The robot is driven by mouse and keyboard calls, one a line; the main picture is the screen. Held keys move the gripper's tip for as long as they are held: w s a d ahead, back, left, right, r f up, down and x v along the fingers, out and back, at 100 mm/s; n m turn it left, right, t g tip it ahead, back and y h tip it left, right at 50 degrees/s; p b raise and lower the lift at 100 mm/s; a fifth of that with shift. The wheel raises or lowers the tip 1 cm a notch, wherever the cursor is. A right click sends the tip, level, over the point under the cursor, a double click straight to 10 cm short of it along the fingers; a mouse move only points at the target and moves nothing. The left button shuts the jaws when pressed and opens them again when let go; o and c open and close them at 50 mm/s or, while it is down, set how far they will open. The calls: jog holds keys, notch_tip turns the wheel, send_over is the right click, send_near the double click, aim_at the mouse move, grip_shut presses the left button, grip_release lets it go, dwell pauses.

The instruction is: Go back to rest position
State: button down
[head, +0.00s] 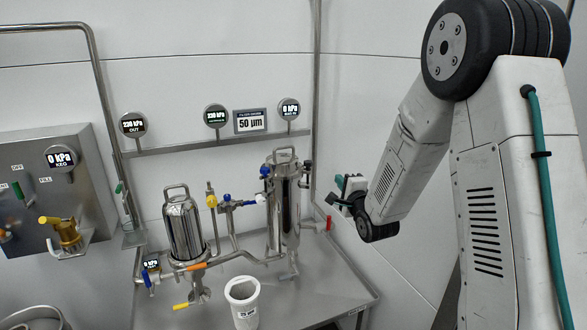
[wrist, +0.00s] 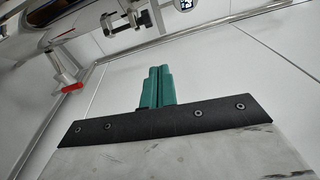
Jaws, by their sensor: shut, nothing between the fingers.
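My gripper (head: 337,190) is at the right of the bench in the head view, at the end of my raised, bent arm. It points left toward the tall steel filter housing (head: 287,200) and is apart from it. In the wrist view its green fingers (wrist: 156,86) are together, with nothing between them. A red valve handle (wrist: 68,87) shows at the left of the wrist view; in the head view a red handle (head: 329,223) is below my gripper.
A shorter steel housing (head: 184,228) with pipes and coloured valves stands left on the steel bench (head: 345,287). A white cup (head: 242,300) stands at its front. A gauge rail (head: 220,142) runs behind. A control panel (head: 60,185) is far left. Wall lies behind my gripper.

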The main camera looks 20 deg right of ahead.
notch_tip(320, 180, down, 8)
jog(key=s+n+g, duration=0.2)
jog(key=n+g, duration=0.2)
jog(key=g, duration=0.1)
jog(key=s+f+n+g+h, duration=0.1)
jog(key=s+f+n+g, duration=0.1)
jog(key=s+n+g, duration=0.5)
jog(key=s+a+r+n+g, duration=0.1)
jog(key=s+a+r+n, duration=0.1)
jog(key=s+r, duration=0.4)
jog(key=s+a+r+n+g, duration=0.2)
jog(key=s+r, duration=0.3)
jog(key=s, duration=1.2)
jog(key=s+a+r+n+g+y, duration=0.1)
jog(key=s+a+r+n, duration=0.3)
jog(key=s, duration=0.8)
jog(key=shift+s+r+g, duration=0.2)
jog(key=shift+r+g, duration=0.3)
jog(key=shift+r, duration=0.85)
